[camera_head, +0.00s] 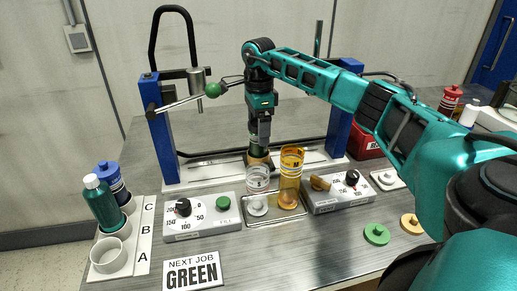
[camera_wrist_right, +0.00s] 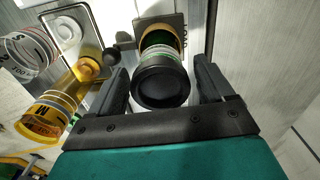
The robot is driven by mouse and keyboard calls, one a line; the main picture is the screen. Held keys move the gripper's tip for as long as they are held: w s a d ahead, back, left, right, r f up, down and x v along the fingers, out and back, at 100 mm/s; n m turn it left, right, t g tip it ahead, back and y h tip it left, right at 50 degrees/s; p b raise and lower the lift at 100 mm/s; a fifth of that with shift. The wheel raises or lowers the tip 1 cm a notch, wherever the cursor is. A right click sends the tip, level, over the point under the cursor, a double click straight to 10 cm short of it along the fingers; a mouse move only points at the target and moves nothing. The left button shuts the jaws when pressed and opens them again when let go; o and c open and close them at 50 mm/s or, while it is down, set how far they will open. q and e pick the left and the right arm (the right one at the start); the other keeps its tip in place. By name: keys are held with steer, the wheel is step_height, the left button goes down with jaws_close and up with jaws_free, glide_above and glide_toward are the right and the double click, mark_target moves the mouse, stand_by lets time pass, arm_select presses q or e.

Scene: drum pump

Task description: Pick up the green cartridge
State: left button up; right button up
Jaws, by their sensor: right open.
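A green cartridge (camera_head: 258,146) with a black cap (camera_wrist_right: 161,84) stands upright in a tan ring on the LOAD plate (camera_wrist_right: 178,24), inside the blue frame. My right gripper (camera_head: 260,135) points down over it. In the right wrist view the open fingers (camera_wrist_right: 162,76) lie on either side of the black cap, with small gaps visible. Another dark green bottle (camera_head: 103,204) with a white cap stands tilted in the rack at the left. My left gripper is not in view.
A clear cylinder (camera_head: 258,178) and an amber one (camera_head: 290,178) stand close in front. The blue frame (camera_head: 163,135) has a lever with a green knob (camera_head: 212,90). Dial boxes (camera_head: 202,215) and a NEXT JOB GREEN sign (camera_head: 192,271) are nearer.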

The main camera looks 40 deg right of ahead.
steer(key=shift+f, duration=0.6)
steer(key=shift+r, duration=0.1)
jaws_close()
